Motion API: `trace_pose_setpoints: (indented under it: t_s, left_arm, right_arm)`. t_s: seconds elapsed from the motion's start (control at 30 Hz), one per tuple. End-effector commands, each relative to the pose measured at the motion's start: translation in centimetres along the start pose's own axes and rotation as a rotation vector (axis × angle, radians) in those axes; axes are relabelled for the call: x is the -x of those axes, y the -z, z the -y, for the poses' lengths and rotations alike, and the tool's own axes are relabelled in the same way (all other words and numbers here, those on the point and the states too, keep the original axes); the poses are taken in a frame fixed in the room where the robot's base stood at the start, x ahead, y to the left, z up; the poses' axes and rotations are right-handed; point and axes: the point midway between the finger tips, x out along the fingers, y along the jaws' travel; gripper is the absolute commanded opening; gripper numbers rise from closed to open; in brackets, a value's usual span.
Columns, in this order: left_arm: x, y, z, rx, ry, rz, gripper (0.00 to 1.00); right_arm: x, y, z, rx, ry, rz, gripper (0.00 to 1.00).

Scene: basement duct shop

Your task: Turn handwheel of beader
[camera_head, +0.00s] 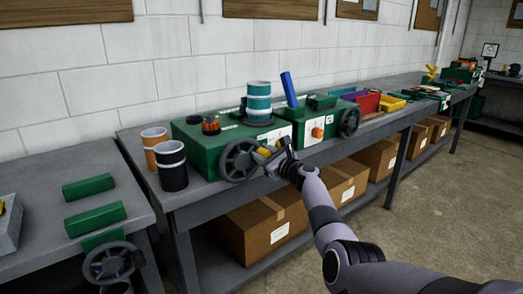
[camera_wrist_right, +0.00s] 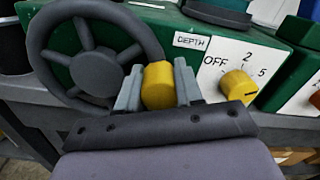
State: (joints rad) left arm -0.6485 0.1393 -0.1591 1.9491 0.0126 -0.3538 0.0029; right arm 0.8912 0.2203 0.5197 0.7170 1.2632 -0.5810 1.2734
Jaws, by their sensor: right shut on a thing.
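The green beader (camera_head: 200,152) sits on the grey bench, with a dark spoked handwheel (camera_head: 240,160) on its front. The handwheel also fills the upper left of the right wrist view (camera_wrist_right: 95,72), beside a "DEPTH" label. My right gripper (camera_head: 268,153) is at the wheel's right side. In the right wrist view its fingers (camera_wrist_right: 158,88) are shut on a yellow grip (camera_wrist_right: 158,84) at the wheel's lower right rim. The fingers hide how the grip joins the wheel. A yellow dial knob (camera_wrist_right: 238,86) marked OFF, 2 and 5 is to the right, apart from the fingers. My left gripper is out of view.
Orange (camera_head: 155,143) and black (camera_head: 172,166) cans stand left of the beader. A second green machine (camera_head: 315,130) with its own wheel (camera_head: 349,121) stands to the right. Cardboard boxes (camera_head: 262,228) fill the lower shelf. The floor (camera_head: 425,225) in front is clear.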

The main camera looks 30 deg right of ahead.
Motion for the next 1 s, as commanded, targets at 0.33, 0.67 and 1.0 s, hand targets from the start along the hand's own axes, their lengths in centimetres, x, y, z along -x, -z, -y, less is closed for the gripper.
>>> trace_pose_setpoints:
  t_s: [0.33, 0.67, 1.0]
  left_arm:
    - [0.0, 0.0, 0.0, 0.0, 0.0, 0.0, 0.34]
    - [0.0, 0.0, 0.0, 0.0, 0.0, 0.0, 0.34]
    - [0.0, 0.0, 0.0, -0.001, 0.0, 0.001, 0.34]
  right_arm:
    - [0.0, 1.2, -0.2, -0.165, 0.003, -0.004, 0.0]
    - [0.0, 1.5, -0.4, -0.204, 0.003, -0.004, 0.0]
    - [0.1, 1.6, -0.4, -0.206, 0.002, -0.004, 0.46]
